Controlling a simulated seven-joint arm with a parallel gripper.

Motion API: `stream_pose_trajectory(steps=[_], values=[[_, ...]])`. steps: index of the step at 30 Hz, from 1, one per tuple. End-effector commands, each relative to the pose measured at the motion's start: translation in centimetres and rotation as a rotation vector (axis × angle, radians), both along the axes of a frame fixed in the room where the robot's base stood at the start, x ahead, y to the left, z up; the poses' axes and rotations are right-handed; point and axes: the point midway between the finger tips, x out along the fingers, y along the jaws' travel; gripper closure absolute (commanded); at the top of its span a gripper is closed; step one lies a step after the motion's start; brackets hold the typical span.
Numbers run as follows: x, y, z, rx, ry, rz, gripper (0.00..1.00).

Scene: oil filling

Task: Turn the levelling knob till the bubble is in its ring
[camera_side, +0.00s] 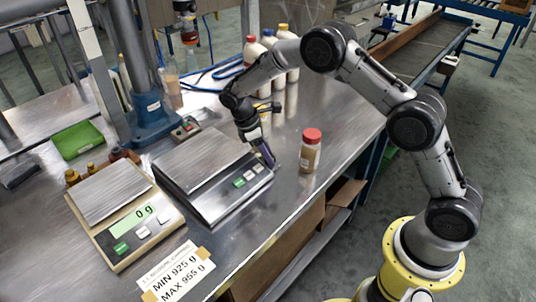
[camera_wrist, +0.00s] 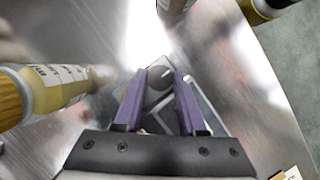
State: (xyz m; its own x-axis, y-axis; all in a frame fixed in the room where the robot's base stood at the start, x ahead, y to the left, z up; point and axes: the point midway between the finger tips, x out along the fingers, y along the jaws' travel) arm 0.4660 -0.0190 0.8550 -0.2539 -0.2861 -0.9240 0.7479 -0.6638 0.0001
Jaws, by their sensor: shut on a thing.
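In the side view my gripper (camera_side: 268,163) points down at the right corner of the dark-framed scale (camera_side: 215,215), which has a bare metal pan (camera_side: 203,160). In the wrist view its two purple fingers (camera_wrist: 161,72) are shut on a round grey levelling knob (camera_wrist: 159,79), with a finger on each side. A light line crosses the knob's top. In the side view the knob is hidden by my gripper. I cannot make out the bubble or its ring in either view.
A red-capped jar (camera_side: 310,152) stands just right of my gripper. A cream scale (camera_side: 125,215) reading 0 g stands at left, with a MIN 925 g, MAX 955 g card (camera_side: 178,273) in front. Several bottles (camera_side: 268,55) stand behind. A labelled bottle (camera_wrist: 60,88) is close at left in the wrist view.

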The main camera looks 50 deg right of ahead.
Motion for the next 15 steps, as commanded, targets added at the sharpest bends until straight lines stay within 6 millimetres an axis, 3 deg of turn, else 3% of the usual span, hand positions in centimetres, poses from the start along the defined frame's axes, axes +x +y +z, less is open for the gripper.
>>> stream_pose_trajectory(steps=[15], values=[[-0.01,-0.10,0.00,-0.001,0.002,-0.062,1.00]])
